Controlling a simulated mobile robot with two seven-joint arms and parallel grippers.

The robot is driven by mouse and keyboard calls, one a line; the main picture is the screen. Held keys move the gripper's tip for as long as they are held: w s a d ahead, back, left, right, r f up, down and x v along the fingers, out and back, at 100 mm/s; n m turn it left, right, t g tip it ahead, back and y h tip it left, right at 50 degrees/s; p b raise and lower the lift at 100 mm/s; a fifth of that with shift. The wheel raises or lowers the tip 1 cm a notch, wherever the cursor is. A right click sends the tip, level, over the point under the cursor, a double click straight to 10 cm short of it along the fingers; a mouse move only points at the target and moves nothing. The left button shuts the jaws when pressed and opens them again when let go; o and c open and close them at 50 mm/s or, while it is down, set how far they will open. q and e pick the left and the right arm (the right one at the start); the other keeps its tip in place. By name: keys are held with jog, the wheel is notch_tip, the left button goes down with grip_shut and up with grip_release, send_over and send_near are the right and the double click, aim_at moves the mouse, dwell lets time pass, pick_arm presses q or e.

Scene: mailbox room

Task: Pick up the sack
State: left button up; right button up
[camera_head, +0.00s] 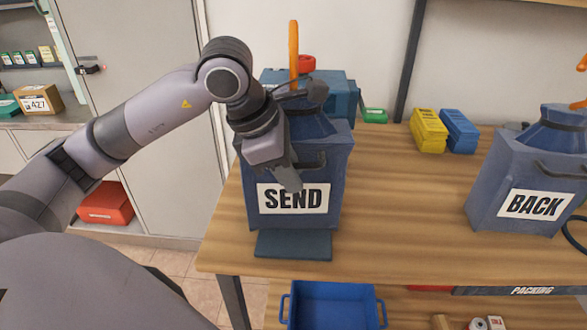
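A blue-grey sack (334,170) with a white SEND label stands upright near the left end of the wooden table. It has a narrowed top and a dark handle on its front. A second similar sack (491,185) with a BACK label stands at the right. My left arm comes in from the left, and my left gripper (289,178) points down in front of the SEND sack, just above its label. Its fingers overlap the sack's front, and I cannot tell whether they touch it or hold its handle. My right gripper is not in view.
A blue-teal box (343,100) stands behind the SEND sack. Yellow (428,132) and blue boxes (459,131) sit at the table's back. The table (400,215) is clear between the sacks. A blue bin (332,304) is below. A cabinet (150,60) stands left.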

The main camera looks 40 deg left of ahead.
pick_arm(q)
jog(key=shift+w+d+f, duration=0.1)
jog(key=shift+w+f, duration=0.05)
jog(key=shift+f, duration=0.05)
grip_shut()
jog(key=shift+r, duration=0.1)
dwell(1.2)
